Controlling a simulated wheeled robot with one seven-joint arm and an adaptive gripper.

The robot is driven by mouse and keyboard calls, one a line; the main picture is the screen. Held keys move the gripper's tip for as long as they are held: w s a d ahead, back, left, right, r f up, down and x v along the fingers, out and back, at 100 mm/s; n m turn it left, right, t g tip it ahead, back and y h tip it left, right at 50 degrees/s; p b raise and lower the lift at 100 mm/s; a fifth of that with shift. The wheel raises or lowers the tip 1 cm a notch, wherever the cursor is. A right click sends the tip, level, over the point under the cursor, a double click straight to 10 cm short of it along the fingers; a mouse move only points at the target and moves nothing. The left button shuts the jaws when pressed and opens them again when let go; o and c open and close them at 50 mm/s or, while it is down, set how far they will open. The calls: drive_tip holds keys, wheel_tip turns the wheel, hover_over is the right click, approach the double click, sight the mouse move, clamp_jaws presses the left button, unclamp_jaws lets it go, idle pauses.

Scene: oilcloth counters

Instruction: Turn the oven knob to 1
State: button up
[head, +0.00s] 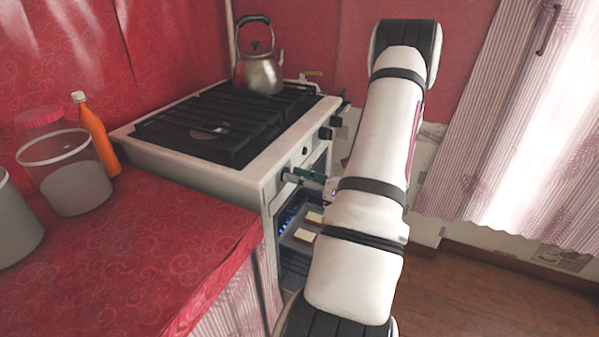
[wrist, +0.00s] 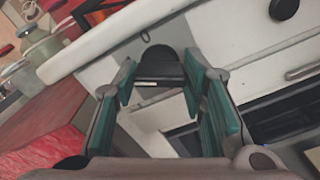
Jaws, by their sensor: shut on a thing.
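The oven knob (wrist: 162,70) is a dark, round-topped knob on the stove's white front panel, with a small pale mark on its face. In the wrist view my gripper (wrist: 159,84) has its green-padded fingers on either side of the knob and is shut on it. In the head view my gripper (head: 306,174) reaches the left end of the stove front (head: 262,187), and its fingers and my arm hide most of the knob. I cannot read any number around the knob.
More dark knobs, one in the wrist view (wrist: 284,8), sit along the panel. A kettle (head: 259,72) stands on the stove. Below, a tray with bread slices (head: 305,236) shows in the oven beside blue light. An orange bottle (head: 99,140) and containers stand on the red counter (head: 130,260).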

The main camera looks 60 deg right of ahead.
drive_tip(key=shift+m, duration=0.3)
drive_tip(key=o, duration=1.2)
drive_tip(key=shift+c, duration=0.2)
drive_tip(key=s+d, duration=0.1)
drive_tip(key=s, duration=1.1)
drive_tip(key=shift+a, duration=0.1)
